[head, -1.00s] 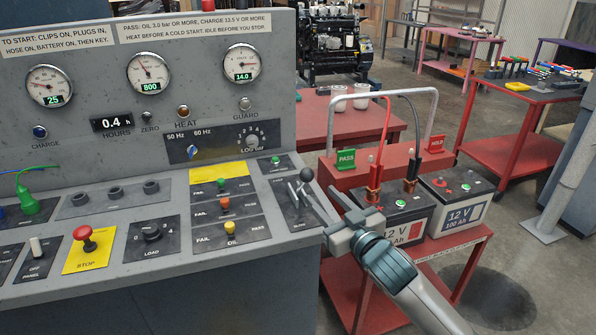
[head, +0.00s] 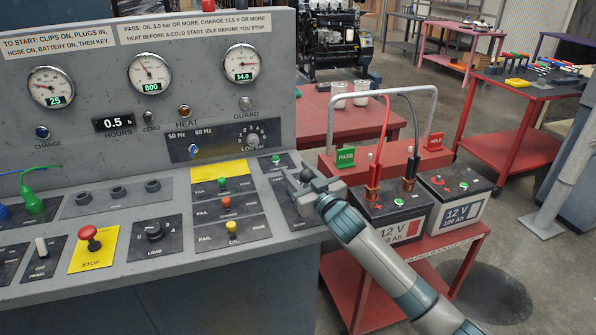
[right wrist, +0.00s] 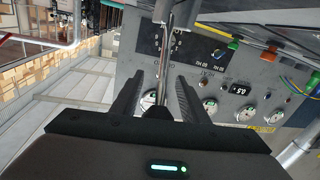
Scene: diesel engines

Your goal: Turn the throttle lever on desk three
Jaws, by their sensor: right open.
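The throttle lever (head: 306,174), with a dark round knob, stands on its dark plate at the right end of the sloping grey desk (head: 130,272). My right gripper (head: 308,189) is at the lever and hides most of its stem. In the right wrist view, the open fingers (right wrist: 157,98) stand on either side of a shiny rod (right wrist: 165,65), which looks like the lever's stem. A gap shows between rod and fingers; contact cannot be told. My left gripper is not in view.
Gauges read 25, 800 and 14.0 (head: 241,64). A red stop button (head: 88,234) and a load knob (head: 154,231) sit left of the lever.

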